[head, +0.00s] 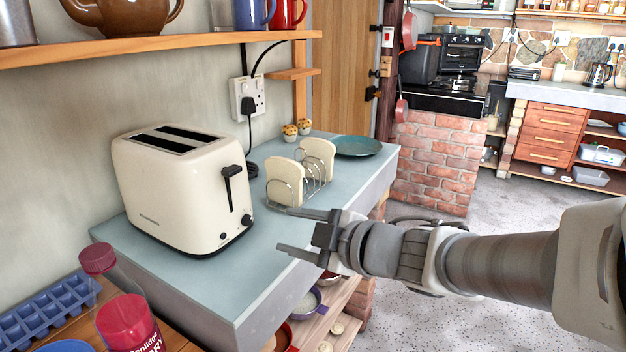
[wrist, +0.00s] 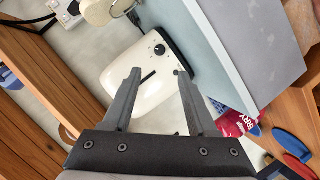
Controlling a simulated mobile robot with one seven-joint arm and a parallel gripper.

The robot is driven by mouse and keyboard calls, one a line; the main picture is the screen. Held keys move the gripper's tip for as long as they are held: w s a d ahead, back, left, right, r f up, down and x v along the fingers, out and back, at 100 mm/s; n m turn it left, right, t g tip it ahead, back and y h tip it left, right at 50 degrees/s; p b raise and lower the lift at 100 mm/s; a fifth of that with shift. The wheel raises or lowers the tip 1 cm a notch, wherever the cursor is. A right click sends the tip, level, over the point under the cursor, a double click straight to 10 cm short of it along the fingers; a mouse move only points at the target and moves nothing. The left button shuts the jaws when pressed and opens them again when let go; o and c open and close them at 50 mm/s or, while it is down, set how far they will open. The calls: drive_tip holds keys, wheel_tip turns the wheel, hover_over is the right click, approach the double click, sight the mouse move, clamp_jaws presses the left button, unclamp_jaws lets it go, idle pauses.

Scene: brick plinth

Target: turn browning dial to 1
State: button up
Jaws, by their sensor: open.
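The cream toaster (head: 178,190) stands on the blue-grey counter, its end with the black lever (head: 229,180) facing my gripper. The small black browning dial (head: 247,220) sits low on that end. In the wrist view the toaster (wrist: 118,84) lies beyond my fingers, and the dial (wrist: 159,50) shows just past the fingertips. Its setting is too small to read. My gripper (head: 305,230) is open and empty, in front of the toaster's end and apart from it. It also shows in the wrist view (wrist: 158,74), fingers spread.
A toast rack (head: 300,184) with bread slices stands behind my gripper's line to the toaster. A shelf (head: 150,48) overhangs the toaster. The counter (head: 262,262) is clear in front.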

drive_tip(key=v, duration=0.6)
drive_tip(key=shift+w+p, duration=0.1)
drive_tip(key=shift+p, duration=0.25)
